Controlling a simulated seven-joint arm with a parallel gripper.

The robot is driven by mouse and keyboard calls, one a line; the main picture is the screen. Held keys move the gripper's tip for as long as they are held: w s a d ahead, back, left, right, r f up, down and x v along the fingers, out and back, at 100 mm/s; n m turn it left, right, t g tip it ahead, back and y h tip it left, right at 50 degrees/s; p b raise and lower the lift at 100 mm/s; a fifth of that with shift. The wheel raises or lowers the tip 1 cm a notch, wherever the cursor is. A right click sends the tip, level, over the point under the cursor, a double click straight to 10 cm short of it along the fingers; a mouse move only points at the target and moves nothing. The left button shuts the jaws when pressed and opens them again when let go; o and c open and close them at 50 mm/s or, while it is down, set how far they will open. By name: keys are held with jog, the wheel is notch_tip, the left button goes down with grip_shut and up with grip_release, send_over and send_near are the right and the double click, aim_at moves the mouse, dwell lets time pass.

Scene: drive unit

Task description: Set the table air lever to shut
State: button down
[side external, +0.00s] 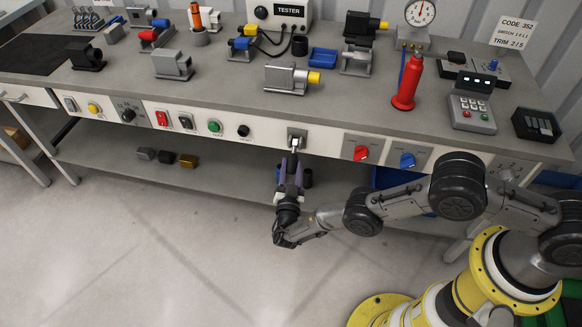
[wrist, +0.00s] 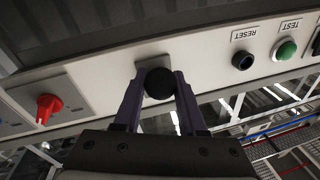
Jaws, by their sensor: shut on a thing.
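A lever with a round black knob (wrist: 159,84) stands out from a small grey plate on the bench's front panel. In the side external view its plate (side external: 297,136) is near the middle of the panel, and the knob is hidden by the fingers. My gripper (side external: 292,160) comes up to it from below and in front. In the wrist view my gripper (wrist: 158,88) has its two purple fingers on either side of the knob, shut on it. No readable label tells whether this is the table air lever.
On the panel, a red rotary handle (side external: 361,153) and a blue one (side external: 407,160) are to the right. A black button (side external: 243,130) and a green button (side external: 214,126) are to the left. A red bottle (side external: 406,82) stands on the bench above. The floor in front is clear.

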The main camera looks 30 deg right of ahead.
jog(key=shift+c, duration=2.3)
grip_release()
jog(key=v, duration=1.3)
jog(key=shift+s+a, duration=0.2)
jog(key=shift+s, duration=0.1)
jog(key=shift+f, duration=0.1)
